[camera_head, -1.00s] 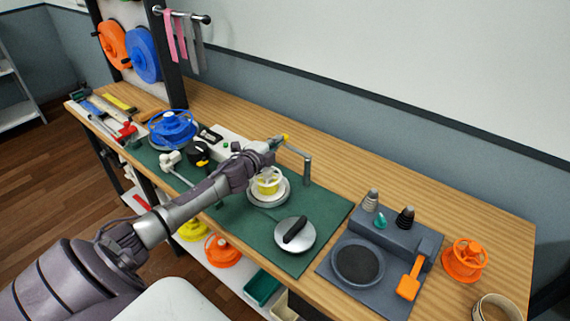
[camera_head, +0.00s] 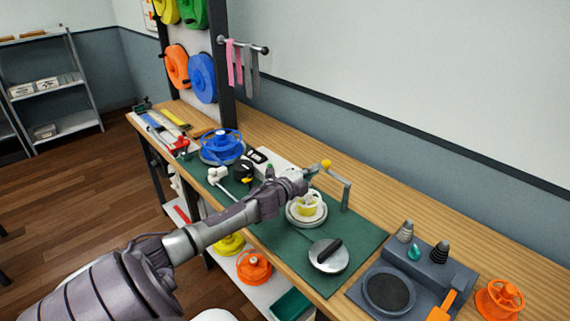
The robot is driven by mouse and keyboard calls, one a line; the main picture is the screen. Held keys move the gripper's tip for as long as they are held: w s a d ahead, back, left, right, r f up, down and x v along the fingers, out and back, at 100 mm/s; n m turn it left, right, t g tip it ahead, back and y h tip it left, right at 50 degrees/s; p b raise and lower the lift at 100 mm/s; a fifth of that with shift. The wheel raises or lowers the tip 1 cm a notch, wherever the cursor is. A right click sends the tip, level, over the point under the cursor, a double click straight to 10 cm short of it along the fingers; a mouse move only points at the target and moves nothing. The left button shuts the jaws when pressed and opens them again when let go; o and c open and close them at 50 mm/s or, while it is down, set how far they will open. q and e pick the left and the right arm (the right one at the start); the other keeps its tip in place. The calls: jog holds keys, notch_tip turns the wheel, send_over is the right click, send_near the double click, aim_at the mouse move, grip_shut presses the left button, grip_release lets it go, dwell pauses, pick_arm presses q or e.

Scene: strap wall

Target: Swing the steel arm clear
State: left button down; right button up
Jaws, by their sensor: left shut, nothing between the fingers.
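The steel arm (camera_head: 338,174) is a grey bar with a yellow knob (camera_head: 326,163) at its left end. Its right end meets an upright grey post (camera_head: 346,197) at the back of the green mat (camera_head: 285,244). A yellow spool (camera_head: 310,205) sits on a round pale base just in front of the bar. My left gripper (camera_head: 305,179) is shut and empty, just left of and below the knob, above the spool's back edge. A small gap seems to lie between fingertips and knob. My right gripper is out of view.
A round disc with a black handle (camera_head: 328,256) lies on the mat. A blue spool (camera_head: 222,146) and a black knob (camera_head: 243,172) stand left. A dark grey station (camera_head: 435,270) and an orange spool (camera_head: 499,298) stand right. Pink and grey straps (camera_head: 235,62) hang behind.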

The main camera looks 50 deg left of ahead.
pick_arm(q)
jog(key=shift+s+a+f, duration=0.4)
jog(key=shift+s+a, duration=0.35)
jog(key=shift+s, duration=0.05)
jog(key=shift+s+a+f+b, duration=0.2)
jog(key=shift+s+a+b, duration=0.4)
jog(key=shift+s+a, duration=0.2)
jog(key=s, duration=0.1)
jog(key=s+r, duration=0.1)
jog(key=s, duration=0.1)
jog(key=shift+s+a+r, duration=0.25)
jog(key=shift+s+a, duration=0.15)
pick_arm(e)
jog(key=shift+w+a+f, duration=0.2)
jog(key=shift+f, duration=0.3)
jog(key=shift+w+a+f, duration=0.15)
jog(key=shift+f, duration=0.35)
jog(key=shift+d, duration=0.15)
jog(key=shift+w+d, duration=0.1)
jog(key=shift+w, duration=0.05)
pick_arm(q)
jog(key=shift+f, duration=0.1)
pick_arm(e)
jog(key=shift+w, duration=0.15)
